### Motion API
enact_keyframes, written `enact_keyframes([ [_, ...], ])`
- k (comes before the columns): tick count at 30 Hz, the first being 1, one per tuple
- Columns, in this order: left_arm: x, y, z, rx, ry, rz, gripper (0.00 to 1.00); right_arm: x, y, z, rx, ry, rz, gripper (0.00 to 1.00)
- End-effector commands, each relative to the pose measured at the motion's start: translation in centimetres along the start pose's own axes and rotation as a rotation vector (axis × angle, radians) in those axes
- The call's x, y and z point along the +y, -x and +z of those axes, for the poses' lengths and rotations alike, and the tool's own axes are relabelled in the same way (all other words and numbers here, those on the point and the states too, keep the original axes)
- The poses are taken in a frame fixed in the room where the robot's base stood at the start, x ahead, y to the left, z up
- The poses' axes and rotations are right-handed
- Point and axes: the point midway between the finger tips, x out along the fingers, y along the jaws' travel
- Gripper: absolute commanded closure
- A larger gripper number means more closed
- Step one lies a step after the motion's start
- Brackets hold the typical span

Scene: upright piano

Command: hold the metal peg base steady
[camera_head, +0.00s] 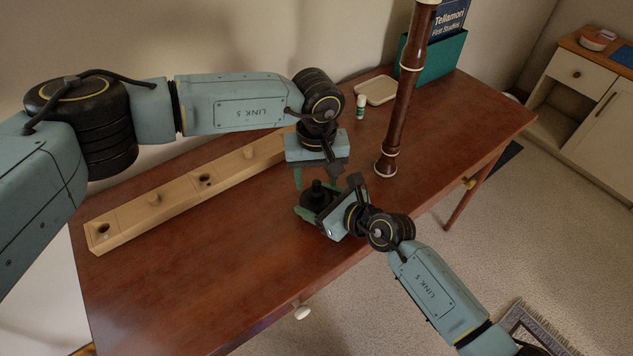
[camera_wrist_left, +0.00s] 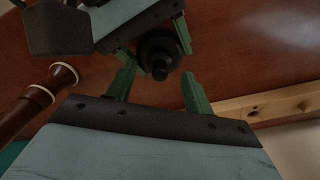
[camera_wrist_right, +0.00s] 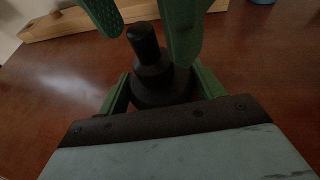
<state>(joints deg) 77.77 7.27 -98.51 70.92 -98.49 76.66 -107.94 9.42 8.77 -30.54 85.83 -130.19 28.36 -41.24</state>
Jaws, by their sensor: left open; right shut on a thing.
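The metal peg base (camera_head: 318,190) is a dark, stepped, round piece with a narrow upright post, standing on the brown table. It also shows in the left wrist view (camera_wrist_left: 159,52) and the right wrist view (camera_wrist_right: 152,70). My right gripper (camera_wrist_right: 160,90) is low at the table, its green fingers shut on the base from both sides. My left gripper (camera_wrist_left: 158,88) is open above the base, pointing down. The right gripper partly hides the base in the head view.
A long pale wooden rack (camera_head: 130,222) with holes and knobs lies along the table's back left. A brown wooden instrument joint (camera_head: 400,100) stands upright to the right. A small green-and-white bottle (camera_head: 360,107), a beige dish (camera_head: 376,90) and a teal book holder (camera_head: 440,62) are behind.

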Motion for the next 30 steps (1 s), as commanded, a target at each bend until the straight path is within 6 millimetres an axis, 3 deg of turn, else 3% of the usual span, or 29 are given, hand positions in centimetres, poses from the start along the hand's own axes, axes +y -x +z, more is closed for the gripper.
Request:
enact_keyframes([
  [4, 0.0, 1.7, 0.0, 0.000, 0.001, 0.001, 0.48, 0.0, 0.0, -0.1, 0.002, 0.000, 0.000, 0.97],
  [14, 0.2, 1.9, 0.1, -0.003, 0.006, 0.011, 0.51, 0.0, 0.0, -0.1, 0.002, 0.000, 0.000, 0.97],
  [19, 3.1, 3.4, 0.4, -0.036, 0.087, 0.159, 0.51, 0.0, 0.0, -0.1, 0.002, 0.000, 0.000, 0.97],
  [23, 7.3, 6.8, 0.7, -0.105, 0.227, 0.390, 0.51, 0.0, 0.0, -0.1, 0.002, 0.000, 0.000, 0.97],
  [30, 14.0, 16.8, 0.3, -0.320, 0.531, 0.843, 0.51, 0.0, 0.0, -0.1, 0.002, 0.000, 0.000, 0.97],
])
